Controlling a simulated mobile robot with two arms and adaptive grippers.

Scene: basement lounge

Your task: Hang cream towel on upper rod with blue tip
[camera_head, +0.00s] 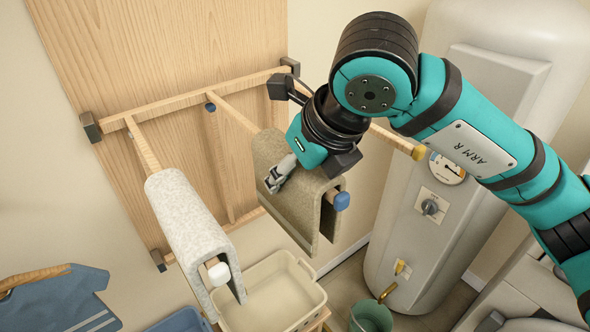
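A beige towel (300,200), which I take for the cream one, hangs draped over the middle rod of the wall rack. That rod's blue tip (342,201) sticks out at the towel's near end. My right gripper (280,174) is at the towel's upper left side, with its grey fingertip against or just in front of the cloth. The wrist hides part of the towel's top and the rod, and I cannot tell whether the fingers grip cloth. My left gripper is not in view.
A speckled white towel (180,212) hangs on the left rod, which has a white tip (219,274). A yellow-tipped rod (418,152) lies to the right. Below are a cream basket (262,300) and a green bucket (371,318). A water heater (400,235) stands at right.

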